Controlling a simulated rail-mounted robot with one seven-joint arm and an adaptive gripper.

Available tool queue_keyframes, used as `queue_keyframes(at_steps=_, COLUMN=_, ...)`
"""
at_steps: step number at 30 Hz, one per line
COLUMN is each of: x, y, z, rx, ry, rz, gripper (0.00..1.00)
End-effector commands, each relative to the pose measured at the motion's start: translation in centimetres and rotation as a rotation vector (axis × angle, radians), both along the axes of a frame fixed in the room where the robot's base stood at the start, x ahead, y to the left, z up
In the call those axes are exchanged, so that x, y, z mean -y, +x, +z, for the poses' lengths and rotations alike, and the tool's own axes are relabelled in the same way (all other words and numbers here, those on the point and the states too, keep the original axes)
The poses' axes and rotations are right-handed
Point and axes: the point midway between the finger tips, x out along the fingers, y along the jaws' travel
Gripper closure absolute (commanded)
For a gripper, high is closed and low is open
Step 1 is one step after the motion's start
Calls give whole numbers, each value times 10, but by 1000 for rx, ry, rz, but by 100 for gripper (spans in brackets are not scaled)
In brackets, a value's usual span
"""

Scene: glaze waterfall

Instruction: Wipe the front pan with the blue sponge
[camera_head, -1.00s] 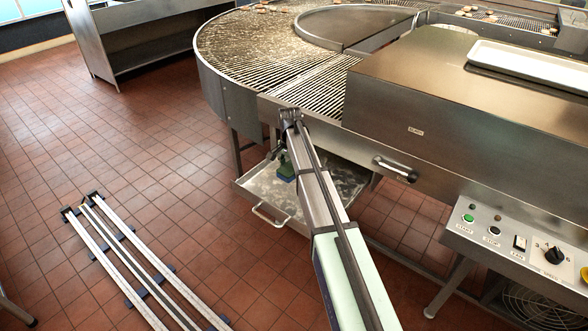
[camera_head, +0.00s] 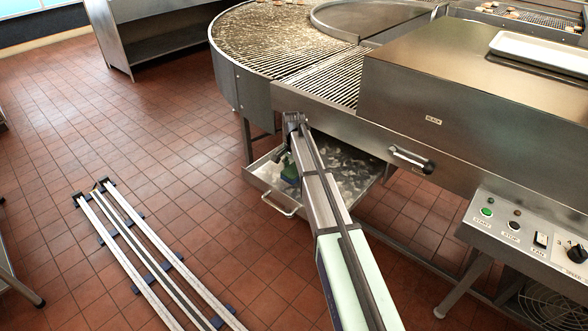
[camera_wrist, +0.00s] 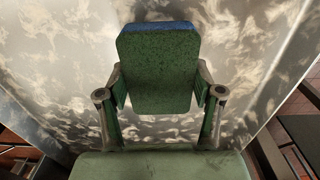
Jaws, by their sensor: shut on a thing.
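The front pan (camera_head: 351,163) is a shallow metal tray with a bar handle, low under the conveyor's near edge. Pale, cloudy smears cover its floor, with darker bare patches between them. In the wrist view the pan (camera_wrist: 62,62) fills most of the background. My gripper (camera_wrist: 160,97) is shut on the sponge (camera_wrist: 157,68), which shows a green, speckled face and a blue strip along its far edge. The sponge is over the pan floor; I cannot tell whether it touches. In the head view my arm hides part of the pan, and the gripper (camera_head: 290,170) shows small at its left side.
The round wire conveyor (camera_head: 270,40) and the steel housing (camera_head: 430,100) stand above the pan. A control panel (camera_head: 520,232) is at the right. Floor rails (camera_head: 150,255) lie at lower left. The tiled floor (camera_head: 130,130) left of the pan is clear.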

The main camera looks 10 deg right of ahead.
Motion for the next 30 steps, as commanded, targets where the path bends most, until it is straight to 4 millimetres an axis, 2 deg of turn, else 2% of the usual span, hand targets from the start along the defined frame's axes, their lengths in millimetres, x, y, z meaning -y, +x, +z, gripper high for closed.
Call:
queue_keyframes(at_steps=4, x=0, y=0, z=-21, rx=-1, ry=0, rz=0, gripper=62)
queue_keyframes(at_steps=6, x=-5, y=-6, z=-17, rx=1, ry=0, rz=0, gripper=62)
queue_keyframes(at_steps=16, x=-24, y=-24, z=-20, rx=1, ry=1, rz=-6, gripper=62)
queue_keyframes(at_steps=18, x=-24, y=-22, z=-25, rx=1, ry=0, rz=-7, gripper=62)
queue_keyframes(at_steps=20, x=-19, y=-16, z=-14, rx=1, ry=0, rz=-7, gripper=62)
queue_keyframes(at_steps=30, x=1, y=3, z=-18, rx=0, ry=0, rz=-1, gripper=62)
